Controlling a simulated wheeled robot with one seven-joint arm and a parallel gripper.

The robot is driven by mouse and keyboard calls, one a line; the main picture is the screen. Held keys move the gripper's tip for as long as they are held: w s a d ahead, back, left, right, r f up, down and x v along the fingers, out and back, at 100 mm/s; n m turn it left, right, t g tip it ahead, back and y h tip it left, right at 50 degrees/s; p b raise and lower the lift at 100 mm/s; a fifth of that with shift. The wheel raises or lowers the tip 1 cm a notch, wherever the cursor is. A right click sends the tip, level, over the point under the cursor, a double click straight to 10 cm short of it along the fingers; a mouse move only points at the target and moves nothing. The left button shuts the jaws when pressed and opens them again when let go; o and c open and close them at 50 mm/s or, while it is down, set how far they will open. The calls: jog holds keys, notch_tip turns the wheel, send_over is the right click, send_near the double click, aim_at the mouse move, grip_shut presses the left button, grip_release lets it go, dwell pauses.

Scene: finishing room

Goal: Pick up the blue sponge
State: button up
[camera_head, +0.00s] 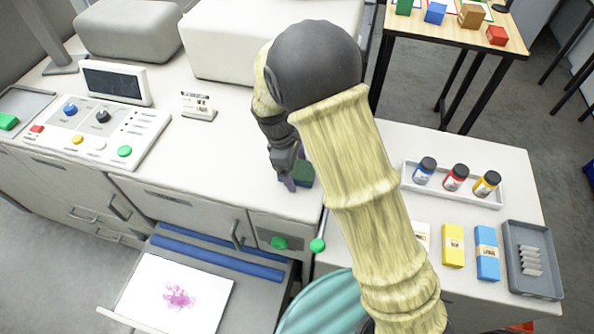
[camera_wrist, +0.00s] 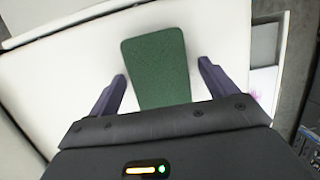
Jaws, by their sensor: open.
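A dark green pad-like block (camera_head: 303,172) lies on the white counter beside my gripper (camera_head: 289,181) in the head view. In the wrist view the flat green top of this block (camera_wrist: 157,62) shows between the two purple fingers of my gripper (camera_wrist: 161,72). The fingers are spread apart, with white counter visible between each finger and the block. The block's near end is hidden by the gripper body.
A control panel (camera_head: 95,128) and a small display (camera_head: 117,83) stand on the counter at left. A tray of bottles (camera_head: 452,190), yellow and blue boxes (camera_head: 487,252) and a grey tray (camera_head: 515,285) are at right. An open drawer (camera_head: 255,298) juts out below.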

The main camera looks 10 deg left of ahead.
aim_at(295, 168)
jog(key=shift+c, duration=0.5)
jog(key=c, duration=1)
jog(key=shift+o, duration=0.2)
notch_tip(295, 168, up, 10)
jog(key=b, duration=0.2)
jog(key=shift+r+b, duration=0.25)
jog(key=shift+b, duration=0.05)
